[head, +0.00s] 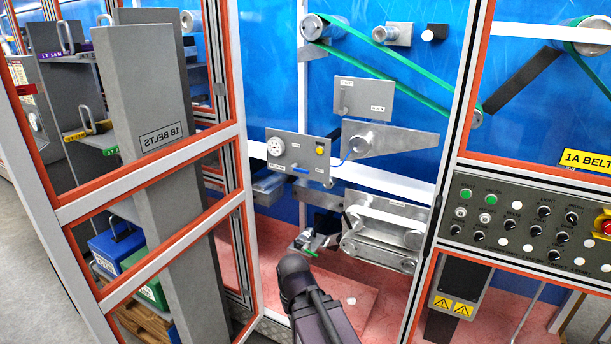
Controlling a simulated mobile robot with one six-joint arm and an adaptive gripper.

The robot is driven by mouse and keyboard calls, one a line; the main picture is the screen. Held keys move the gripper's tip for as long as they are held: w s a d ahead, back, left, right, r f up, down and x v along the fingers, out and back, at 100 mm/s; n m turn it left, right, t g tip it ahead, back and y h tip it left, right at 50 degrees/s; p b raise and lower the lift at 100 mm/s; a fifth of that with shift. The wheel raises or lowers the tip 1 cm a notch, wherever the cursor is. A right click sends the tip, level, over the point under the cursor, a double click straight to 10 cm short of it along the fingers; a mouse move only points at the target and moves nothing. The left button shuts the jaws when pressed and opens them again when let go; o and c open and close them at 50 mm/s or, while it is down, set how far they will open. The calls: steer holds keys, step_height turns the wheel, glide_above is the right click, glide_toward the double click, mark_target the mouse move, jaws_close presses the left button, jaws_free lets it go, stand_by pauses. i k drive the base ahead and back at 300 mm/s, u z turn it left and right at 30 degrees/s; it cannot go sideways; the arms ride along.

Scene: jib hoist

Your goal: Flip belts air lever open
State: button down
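A grey control panel (264,159) is fixed inside the open machine bay. It carries a round white gauge or dial, a yellow button (320,150) and a small blue lever (300,170) at its lower edge. The lever looks roughly horizontal; its label is too small to read. My dark arm comes up from the bottom middle. Small dark and metallic parts beyond its wrist look like my gripper (314,241), below the panel and apart from the lever. Its fingers are too small to tell open from shut.
An open framed door (150,185) with orange edging stands at left, before a grey post marked 1B BELTS. Rollers and a green belt (390,62) lie above the panel, a metal roller unit (385,225) below right. A button console (525,222) is at right.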

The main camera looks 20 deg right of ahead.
mark_target(293, 167)
steer(key=z, duration=0.3)
steer(key=i, duration=0.95)
steer(key=z, duration=0.6)
